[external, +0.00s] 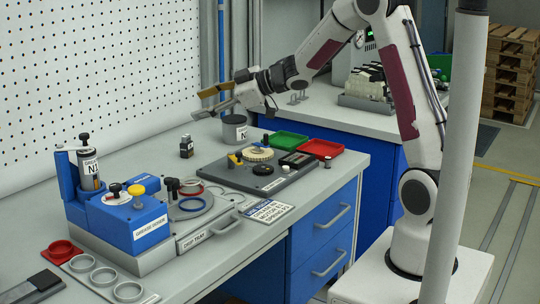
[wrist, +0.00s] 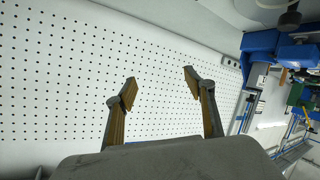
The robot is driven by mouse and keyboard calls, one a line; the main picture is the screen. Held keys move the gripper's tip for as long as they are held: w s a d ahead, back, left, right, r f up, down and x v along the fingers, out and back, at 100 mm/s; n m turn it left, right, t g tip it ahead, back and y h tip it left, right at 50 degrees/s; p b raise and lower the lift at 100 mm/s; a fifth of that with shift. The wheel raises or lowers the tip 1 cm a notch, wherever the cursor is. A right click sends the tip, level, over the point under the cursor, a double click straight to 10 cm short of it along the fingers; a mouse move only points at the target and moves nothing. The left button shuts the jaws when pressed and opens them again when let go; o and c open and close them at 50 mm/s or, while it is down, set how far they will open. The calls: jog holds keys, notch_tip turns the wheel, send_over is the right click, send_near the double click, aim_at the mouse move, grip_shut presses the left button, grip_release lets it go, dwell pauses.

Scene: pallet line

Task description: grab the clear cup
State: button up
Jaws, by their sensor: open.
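I cannot make out a clearly transparent cup in either view. A grey cup-like container (external: 235,130) with a white label stands at the back of the bench, below my gripper. Several shallow round grey cups or rings (external: 104,277) sit on a plate at the front left. My gripper (external: 212,101) is raised above the back of the bench, pointing left toward the pegboard. In the wrist view my gripper (wrist: 160,86) shows its two fingers spread apart, with nothing between them.
A blue grease station (external: 128,222) stands at left. A grey board (external: 265,183) with parts, a green tray (external: 286,141) and a red tray (external: 321,148) lie mid-bench. A small dark bottle (external: 186,148) stands near the wall. The white pegboard (wrist: 60,70) rises behind.

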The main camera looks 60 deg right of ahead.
jog(key=a+f+n+g+y, duration=0.25)
jog(key=f+y, duration=0.25)
jog(key=f, duration=0.3)
jog(key=n+g+y, duration=0.2)
jog(key=g+y, duration=0.2)
send_near(183, 184)
jog(key=w, duration=0.1)
jog(key=w+d, duration=0.1)
jog(key=shift+w+d+f+m, duration=0.15)
jog(key=shift+w+f+m, duration=0.1)
jog(key=shift+w, duration=0.15)
jog(key=shift+s+f+y, duration=0.3)
jog(key=shift+s, duration=0.25)
jog(key=shift+x, duration=1.35)
jog(key=shift+s+x, duration=0.2)
jog(key=shift+x, duration=0.75)
jog(key=shift+s+x, duration=0.2)
jog(key=shift+x, duration=1.6)
